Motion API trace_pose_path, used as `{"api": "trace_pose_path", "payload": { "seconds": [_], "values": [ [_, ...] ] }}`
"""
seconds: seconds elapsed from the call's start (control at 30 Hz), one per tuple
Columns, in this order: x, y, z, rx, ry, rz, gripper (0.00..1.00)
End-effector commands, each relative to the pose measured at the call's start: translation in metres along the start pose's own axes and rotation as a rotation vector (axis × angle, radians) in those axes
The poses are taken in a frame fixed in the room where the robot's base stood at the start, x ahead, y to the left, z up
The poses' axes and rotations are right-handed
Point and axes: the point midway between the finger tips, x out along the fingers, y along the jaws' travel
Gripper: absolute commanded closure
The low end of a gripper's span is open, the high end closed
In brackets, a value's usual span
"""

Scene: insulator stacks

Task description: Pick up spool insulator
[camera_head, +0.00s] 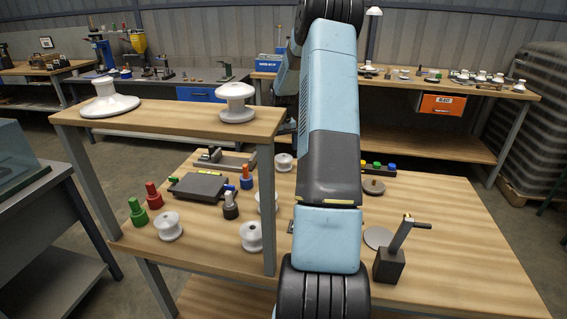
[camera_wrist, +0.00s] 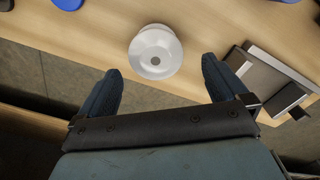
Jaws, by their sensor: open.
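In the wrist view a white spool insulator (camera_wrist: 155,50) with a round flange and a dark centre hole stands on the wooden table, seen from above. My gripper (camera_wrist: 160,65) is open, one dark finger on each side of the picture, with the insulator between and just beyond the fingertips. I see no contact. In the head view several white spool insulators stand on the table, including one at the front left (camera_head: 168,227), one near the shelf leg (camera_head: 251,238) and one farther back (camera_head: 283,162). My arm hides the gripper there.
A raised shelf (camera_head: 160,116) holds a wide white insulator (camera_head: 108,98) and a white spool (camera_head: 236,102). Red and green fittings, a grey plate (camera_head: 203,187) and a dark block with a handle (camera_head: 389,264) stand on the table.

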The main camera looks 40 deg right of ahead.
Motion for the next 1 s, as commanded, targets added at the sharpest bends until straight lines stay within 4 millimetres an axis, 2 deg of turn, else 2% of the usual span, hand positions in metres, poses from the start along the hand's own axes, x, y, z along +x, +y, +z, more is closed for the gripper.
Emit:
{"api": "trace_pose_path", "payload": {
  "seconds": [0.1, 0.43, 0.73, 1.0],
  "values": [
    [0.016, 0.0, 0.0, 0.001, -0.001, -0.001, 0.0],
    [0.032, 0.002, 0.0, 0.001, 0.0, -0.001, 0.0],
    [0.07, 0.006, 0.001, -0.001, 0.0, 0.0, 0.0],
    [0.075, 0.006, 0.001, -0.001, 0.001, 0.0, 0.0]
  ]
}}
